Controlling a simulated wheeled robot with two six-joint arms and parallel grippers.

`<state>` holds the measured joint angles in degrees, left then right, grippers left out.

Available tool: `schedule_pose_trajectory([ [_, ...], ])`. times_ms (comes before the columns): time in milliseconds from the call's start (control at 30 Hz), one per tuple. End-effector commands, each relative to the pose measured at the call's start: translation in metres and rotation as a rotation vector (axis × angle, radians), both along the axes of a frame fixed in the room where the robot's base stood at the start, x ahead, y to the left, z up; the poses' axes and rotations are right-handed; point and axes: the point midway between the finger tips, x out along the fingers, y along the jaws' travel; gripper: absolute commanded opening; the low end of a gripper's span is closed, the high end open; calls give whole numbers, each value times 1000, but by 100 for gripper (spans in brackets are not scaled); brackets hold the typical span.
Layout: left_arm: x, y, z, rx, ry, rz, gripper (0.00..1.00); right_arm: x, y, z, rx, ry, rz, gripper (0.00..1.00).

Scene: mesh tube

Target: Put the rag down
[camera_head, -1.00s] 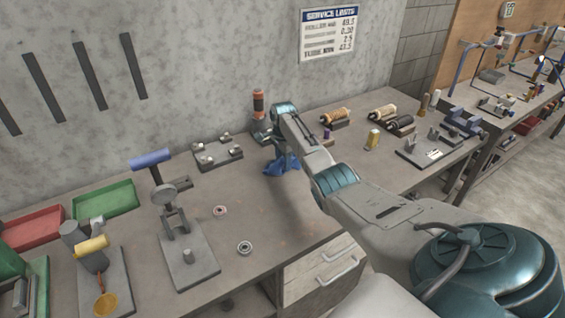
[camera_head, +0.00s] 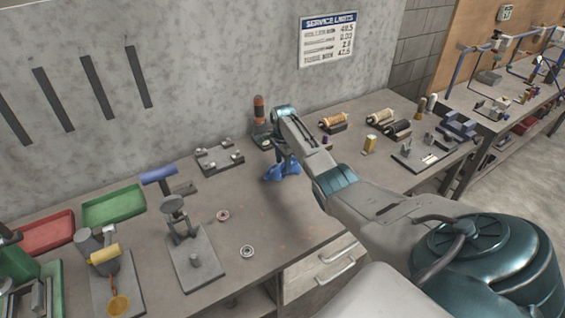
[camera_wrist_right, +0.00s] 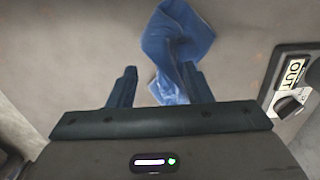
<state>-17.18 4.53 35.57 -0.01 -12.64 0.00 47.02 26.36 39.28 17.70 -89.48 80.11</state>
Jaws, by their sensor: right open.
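The rag (camera_head: 282,172) is a crumpled blue cloth on the grey workbench (camera_head: 270,210), below my right wrist. My right gripper (camera_head: 284,154) points down over it, partly hidden by my own arm in the head view. In the right wrist view the gripper (camera_wrist_right: 160,84) is open with its fingers well apart. The rag (camera_wrist_right: 178,45) lies ahead of the fingertips there. Its lower end reaches between them, close to the right-hand finger. I cannot tell whether they touch. My left gripper is not in view.
A dark box marked OUT with a knob (camera_wrist_right: 296,90) is right of the gripper. An orange-and-black cylinder (camera_head: 259,108) stands behind the rag. A metal stand (camera_head: 190,250) and two rings (camera_head: 247,251) are left of it. Spools (camera_head: 333,122) lie at right.

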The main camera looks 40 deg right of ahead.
Motion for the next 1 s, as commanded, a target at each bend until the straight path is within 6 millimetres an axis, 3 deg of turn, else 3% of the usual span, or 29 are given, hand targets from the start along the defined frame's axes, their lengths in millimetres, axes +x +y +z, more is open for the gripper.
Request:
schedule_pose_trajectory([
  [100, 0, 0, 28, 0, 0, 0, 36, -4, 3, 19, 0, 2, 1, 45],
  [233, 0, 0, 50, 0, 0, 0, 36, -8, 6, 32, 0, 2, 0, 45],
  [300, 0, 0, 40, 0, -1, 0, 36, -12, 9, 36, -2, -3, 1, 45],
  [500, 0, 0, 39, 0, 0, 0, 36, -21, 16, 62, 0, -2, 1, 45],
  [633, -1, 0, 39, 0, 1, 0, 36, -23, 18, 67, 0, 0, 0, 45],
  [667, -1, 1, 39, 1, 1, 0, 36, -23, 18, 67, 0, 0, -1, 44],
  [900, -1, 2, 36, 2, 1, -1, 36, -16, 13, 65, 1, 1, -2, 0],
  [1000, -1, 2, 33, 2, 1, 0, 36, -8, 6, 62, 2, 1, -3, 0],
])
